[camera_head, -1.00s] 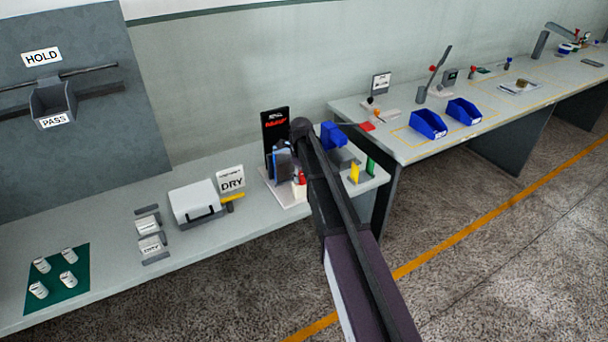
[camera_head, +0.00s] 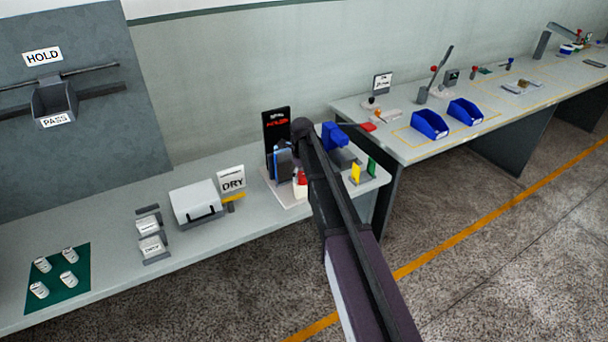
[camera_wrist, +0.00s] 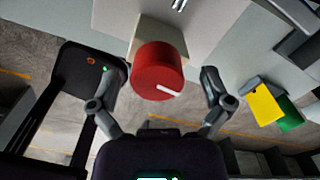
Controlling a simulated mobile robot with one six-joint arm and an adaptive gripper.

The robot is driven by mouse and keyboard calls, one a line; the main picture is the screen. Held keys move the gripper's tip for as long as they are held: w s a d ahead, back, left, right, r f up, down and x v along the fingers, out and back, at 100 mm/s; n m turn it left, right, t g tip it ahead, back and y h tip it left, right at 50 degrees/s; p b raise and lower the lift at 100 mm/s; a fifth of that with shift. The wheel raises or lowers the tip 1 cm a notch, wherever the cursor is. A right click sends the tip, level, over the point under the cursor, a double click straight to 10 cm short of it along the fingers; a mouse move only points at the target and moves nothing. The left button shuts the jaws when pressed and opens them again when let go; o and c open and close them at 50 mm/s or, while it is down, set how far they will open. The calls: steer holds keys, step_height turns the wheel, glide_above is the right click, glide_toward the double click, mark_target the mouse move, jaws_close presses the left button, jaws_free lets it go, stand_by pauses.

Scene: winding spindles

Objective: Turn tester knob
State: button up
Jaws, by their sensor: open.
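The tester knob (camera_wrist: 158,72) is a red cylinder with a white pointer line, set on a pale block. In the wrist view it sits between the spread fingers of my gripper (camera_wrist: 155,88), which is open. The pointer line is toward the lower right of the knob face there. Whether either finger touches the knob I cannot tell. In the head view the red knob (camera_head: 301,179) shows partly, beside my arm, on the tester base. The black tester panel (camera_head: 276,128) with red lettering stands behind. My gripper (camera_head: 290,165) is largely hidden among these parts in the head view.
A yellow block (camera_head: 356,173) and a green block (camera_head: 372,167) stand right of the arm, near a blue bin (camera_head: 333,136). A DRY sign (camera_head: 231,179) and a white box (camera_head: 197,202) are to the left. A green mat (camera_head: 75,286) holds several white cylinders.

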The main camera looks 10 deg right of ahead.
mark_target(302, 174)
step_height(302, 174, up, 3)
steer(key=n+p, duration=0.2)
steer(key=n, duration=0.1)
steer(key=shift+s+f, duration=0.15)
steer(key=shift+f, duration=0.05)
step_height(302, 174, up, 11)
steer(key=n+p, duration=1.1)
steer(key=n, duration=0.6)
steer(key=shift+p, duration=0.35)
step_height(302, 174, down, 14)
steer(key=b, duration=1.3)
steer(key=shift+r+b, duration=0.2)
steer(key=shift+b, duration=0.2)
steer(key=c, duration=1.1)
